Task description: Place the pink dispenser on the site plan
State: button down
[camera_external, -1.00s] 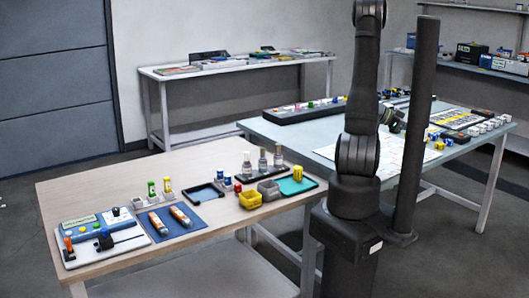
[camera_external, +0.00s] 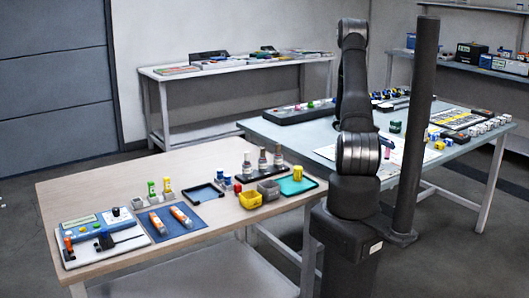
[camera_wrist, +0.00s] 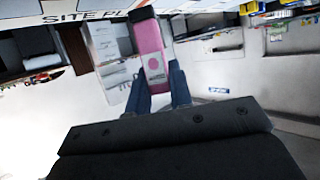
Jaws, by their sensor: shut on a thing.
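The pink dispenser (camera_wrist: 150,50) is held between the two fingers of my gripper (camera_wrist: 160,88) in the wrist view. My gripper is shut on it. The site plan (camera_wrist: 75,17) shows at the top left of the wrist view as a white strip with its printed title. In the external view a small pink patch of the dispenser (camera_external: 388,143) shows just right of my arm, over the blue-grey table. A white sheet, likely the site plan (camera_external: 430,155), lies on that table. I cannot tell whether the dispenser touches it.
A green item (camera_external: 395,127) and small yellow items (camera_external: 440,145) are near the sheet. The wooden table (camera_external: 100,185) at left holds trays, bottles and bins.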

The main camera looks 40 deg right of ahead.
jog(key=shift+f, duration=1)
jog(key=shift+f, duration=0.15)
jog(key=c, duration=1.3)
grip_release()
jog(key=shift+r, duration=0.25)
jog(key=v, duration=1.2)
